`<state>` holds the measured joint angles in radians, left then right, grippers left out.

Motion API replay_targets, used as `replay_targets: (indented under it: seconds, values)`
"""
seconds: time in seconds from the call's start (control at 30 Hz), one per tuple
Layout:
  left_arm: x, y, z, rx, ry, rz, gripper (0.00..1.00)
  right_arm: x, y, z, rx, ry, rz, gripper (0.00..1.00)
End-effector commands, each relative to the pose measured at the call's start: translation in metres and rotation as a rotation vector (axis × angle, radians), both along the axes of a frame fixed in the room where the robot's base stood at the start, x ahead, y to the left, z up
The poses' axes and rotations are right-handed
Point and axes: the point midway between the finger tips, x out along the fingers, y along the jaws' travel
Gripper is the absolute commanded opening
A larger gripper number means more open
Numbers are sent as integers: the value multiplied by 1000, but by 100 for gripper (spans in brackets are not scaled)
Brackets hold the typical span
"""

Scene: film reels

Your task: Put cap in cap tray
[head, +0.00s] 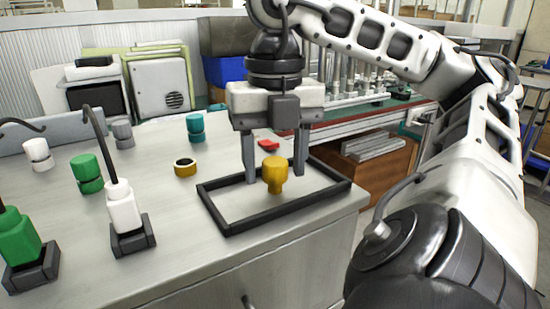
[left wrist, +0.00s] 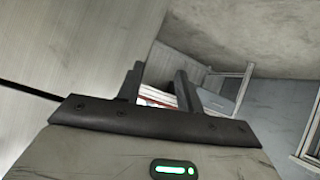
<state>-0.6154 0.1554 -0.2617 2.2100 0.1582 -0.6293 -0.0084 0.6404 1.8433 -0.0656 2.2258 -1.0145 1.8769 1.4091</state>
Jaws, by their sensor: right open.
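A yellow cap (head: 275,173), wider at the top with a narrower lower part, is over the black-rimmed cap tray (head: 291,209) on the light table. My right gripper (head: 275,176) is open, pointing down over the tray, with one finger on each side of the yellow cap. I see a gap between each finger and the cap. I cannot tell whether the cap touches the tray floor.
A yellow ring-shaped piece (head: 185,168) and a teal canister (head: 195,127) stand left of the tray. Green (head: 87,173), grey (head: 123,134) and white (head: 38,154) canisters stand farther left. White (head: 124,212) and green (head: 18,240) bottles sit in dark holders at the front left.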

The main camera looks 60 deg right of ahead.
Motion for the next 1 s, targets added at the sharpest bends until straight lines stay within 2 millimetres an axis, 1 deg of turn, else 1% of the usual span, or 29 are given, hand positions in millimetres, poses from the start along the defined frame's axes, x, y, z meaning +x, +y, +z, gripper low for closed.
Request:
replay_targets:
  seconds: [0.07, 0.17, 0.27, 0.4, 0.53, 0.63, 0.73, 0.83, 1.0]
  values:
    - [0, 1, 4, 3, -3, 2, 36, 0, 0, 5, 1, -1, 0, 52]
    - [2, 3, 18, 5, -24, 9, 36, 0, 0, 20, -1, 0, -2, 52]
    - [-4, 11, 47, 5, -71, 35, 36, 0, 0, 41, -1, 3, -2, 52]
    - [-6, 17, 73, 11, -117, 55, 36, 0, 0, 73, -4, 1, -3, 52]
    - [-8, 20, 87, 14, -140, 66, 36, 0, 0, 97, -3, 1, -4, 52]
    - [-7, 21, 88, 14, -137, 68, 36, 0, -1, 111, -1, 1, -4, 52]
    - [-7, 21, 87, 14, -134, 68, 36, 0, 0, 119, -1, 1, -2, 52]
    - [-7, 20, 87, 14, -131, 68, 36, 0, 0, 123, -1, 1, 0, 52]
    - [-7, 21, 86, 14, -131, 68, 36, 0, 0, 124, 0, 0, 0, 52]
